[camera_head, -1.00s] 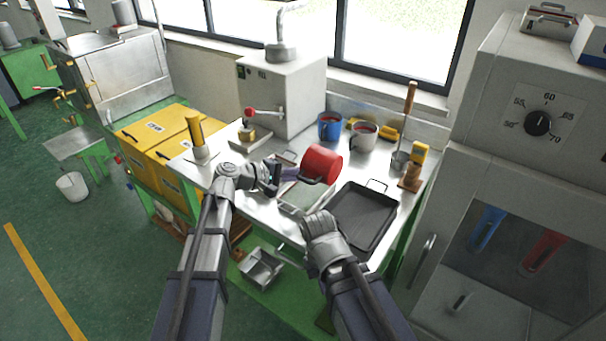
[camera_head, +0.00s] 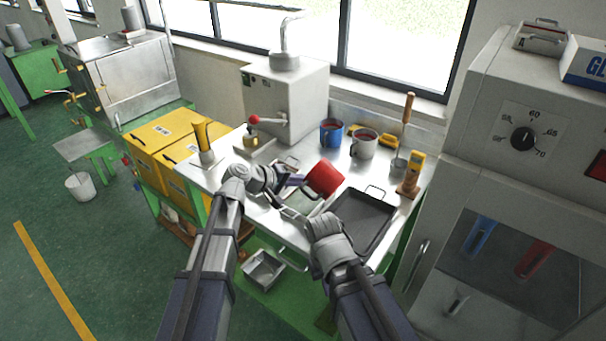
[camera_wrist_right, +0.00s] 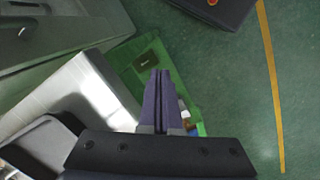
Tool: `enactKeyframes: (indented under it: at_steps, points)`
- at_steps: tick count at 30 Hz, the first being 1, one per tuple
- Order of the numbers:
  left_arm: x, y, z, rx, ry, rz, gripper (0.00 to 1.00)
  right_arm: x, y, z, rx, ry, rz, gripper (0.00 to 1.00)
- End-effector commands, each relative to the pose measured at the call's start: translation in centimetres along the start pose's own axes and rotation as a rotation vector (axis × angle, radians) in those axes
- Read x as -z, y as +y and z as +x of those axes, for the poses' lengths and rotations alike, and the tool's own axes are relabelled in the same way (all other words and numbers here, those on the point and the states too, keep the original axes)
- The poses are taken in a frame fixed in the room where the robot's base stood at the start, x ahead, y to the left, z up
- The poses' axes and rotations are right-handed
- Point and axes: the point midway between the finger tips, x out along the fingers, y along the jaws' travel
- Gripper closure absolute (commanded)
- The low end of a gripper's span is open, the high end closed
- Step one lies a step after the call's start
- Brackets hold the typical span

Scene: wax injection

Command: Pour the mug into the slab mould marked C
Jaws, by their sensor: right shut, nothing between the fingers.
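My left gripper (camera_head: 292,181) is shut on the red mug (camera_head: 324,179), at its handle side. It holds the mug tipped well over above the steel table (camera_head: 230,178). The mug's inside and any stream from it cannot be made out. A pale, flat, mould-like piece (camera_head: 302,204) lies below the mug, partly hidden by my arms. No letter C can be read. My right gripper shows in the right wrist view (camera_wrist_right: 158,75), shut and empty, at the table's front edge over the green frame and floor. In the head view its fingers are mostly hidden.
A dark tray (camera_head: 364,216) lies right of the mug. A blue mug (camera_head: 330,133) and a grey mug (camera_head: 363,146) stand behind. A machine with a red-knobbed lever (camera_head: 254,120) is at the back. A cabinet (camera_head: 500,190) bounds the right side.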

Motion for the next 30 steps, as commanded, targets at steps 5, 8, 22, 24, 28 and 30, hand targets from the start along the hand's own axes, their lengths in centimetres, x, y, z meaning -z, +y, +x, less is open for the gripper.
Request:
enactKeyframes:
  at_steps: [5, 8, 22, 24, 28, 30]
  points:
    - [-0.6, 1.3, -0.5, 0.109, 0.094, 0.221, 1.00, -0.2, 0.3, -2.7, 0.000, 0.000, 0.000, 1.00]
    - [-0.8, 1.7, -0.6, 0.184, 0.159, 0.372, 1.00, -0.2, 0.3, -3.7, 0.000, 0.000, 0.000, 1.00]
    - [-0.4, 4.9, -2.0, 0.437, 0.383, 0.874, 1.00, -0.3, 0.6, -6.0, 0.000, 0.000, 0.000, 1.00]
    - [-0.3, 5.2, -2.1, 0.455, 0.399, 0.909, 1.00, -0.3, 0.6, -6.1, 0.000, 0.000, 0.000, 1.00]
    - [-0.2, 5.5, -2.3, 0.477, 0.417, 0.950, 1.00, -0.4, 0.6, -6.2, 0.000, 0.000, 0.000, 1.00]
    - [-0.2, 5.6, -2.3, 0.483, 0.423, 0.962, 1.00, -0.4, 0.6, -6.2, 0.000, 0.000, 0.000, 1.00]
